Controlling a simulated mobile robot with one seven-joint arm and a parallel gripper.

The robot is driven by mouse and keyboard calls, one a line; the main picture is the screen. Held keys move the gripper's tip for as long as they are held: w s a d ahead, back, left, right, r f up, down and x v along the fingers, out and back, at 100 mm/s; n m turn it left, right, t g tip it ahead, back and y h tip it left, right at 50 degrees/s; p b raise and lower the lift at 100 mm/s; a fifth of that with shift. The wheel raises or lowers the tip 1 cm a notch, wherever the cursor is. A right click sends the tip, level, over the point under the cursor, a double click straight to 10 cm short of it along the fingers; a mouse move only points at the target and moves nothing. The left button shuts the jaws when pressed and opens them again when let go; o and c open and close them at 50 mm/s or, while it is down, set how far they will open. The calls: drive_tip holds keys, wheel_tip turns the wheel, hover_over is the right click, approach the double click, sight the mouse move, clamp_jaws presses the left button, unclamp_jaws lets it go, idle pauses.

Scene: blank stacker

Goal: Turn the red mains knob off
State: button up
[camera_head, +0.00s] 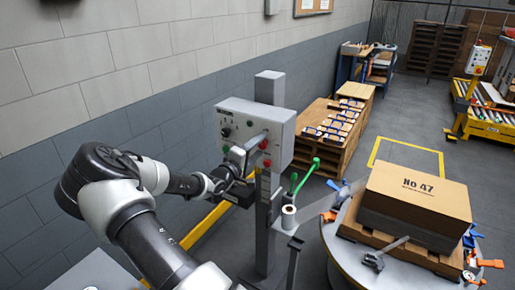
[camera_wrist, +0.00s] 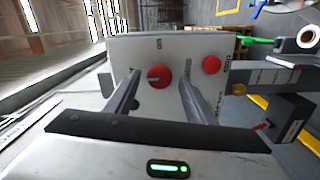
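The red mains knob (camera_wrist: 159,76) is round, with a dark grip line, on the face of the grey control box (camera_wrist: 185,48). In the wrist view my gripper (camera_wrist: 157,82) is open, its two fingers apart with the knob between them in the picture. I cannot tell whether the fingers reach around the knob or stop short of it.
A second red button (camera_wrist: 211,65) sits beside the knob on the panel. The box stands on a grey post (camera_head: 265,220). A round table (camera_head: 345,262) with stacked cardboard blanks (camera_head: 418,196) is at the right. A wooden crate (camera_head: 325,150) stands behind.

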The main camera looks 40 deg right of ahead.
drive_tip(key=b+v, duration=0.1)
drive_tip(key=v, duration=1.6)
drive_tip(key=shift+a, duration=0.2)
drive_tip(key=shift+r, duration=0.1)
